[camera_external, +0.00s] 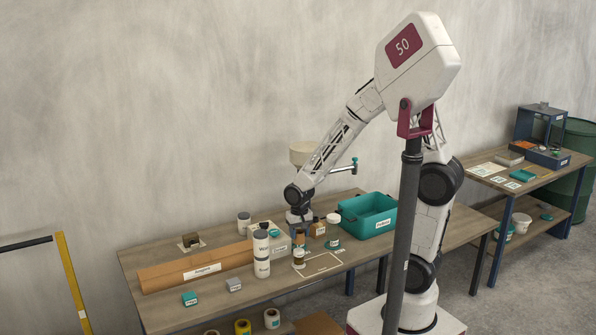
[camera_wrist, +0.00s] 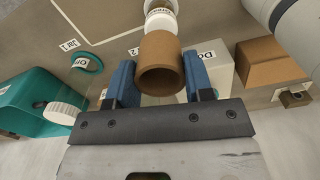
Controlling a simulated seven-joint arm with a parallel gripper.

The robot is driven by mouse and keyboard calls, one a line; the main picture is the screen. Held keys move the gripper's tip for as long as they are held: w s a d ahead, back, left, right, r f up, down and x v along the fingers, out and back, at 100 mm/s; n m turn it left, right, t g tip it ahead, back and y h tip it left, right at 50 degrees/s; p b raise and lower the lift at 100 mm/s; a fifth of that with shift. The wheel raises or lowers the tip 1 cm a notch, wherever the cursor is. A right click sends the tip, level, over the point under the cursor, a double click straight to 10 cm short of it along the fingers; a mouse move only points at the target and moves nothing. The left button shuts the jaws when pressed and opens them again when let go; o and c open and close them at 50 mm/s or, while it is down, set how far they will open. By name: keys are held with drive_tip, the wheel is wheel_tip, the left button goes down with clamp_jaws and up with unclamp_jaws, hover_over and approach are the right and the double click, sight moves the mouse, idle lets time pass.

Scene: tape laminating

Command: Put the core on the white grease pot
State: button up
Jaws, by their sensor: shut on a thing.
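The core, a short brown cardboard tube (camera_wrist: 160,65), sits between the two blue fingers of my gripper (camera_wrist: 159,85) in the wrist view. My gripper is shut on it, one finger on each side. A white, round, labelled pot (camera_wrist: 160,22) shows just beyond the core, partly hidden by it. I cannot tell whether the core touches it. In the external view my gripper (camera_external: 299,226) is low over the middle of the bench, among small containers, and the core is hard to make out there.
A teal bin (camera_external: 368,216) stands to the right on the bench (camera_external: 215,305). A long cardboard box (camera_external: 190,272) lies to the left. White cylinders (camera_external: 261,256) stand close to the front left of my gripper.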

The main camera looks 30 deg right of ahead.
sight(299, 240)
idle(0.4)
drive_tip(key=shift+f, duration=1.75)
drive_tip(key=shift+f, duration=0.15)
drive_tip(key=o, duration=0.9)
drive_tip(key=shift+r, duration=6.2)
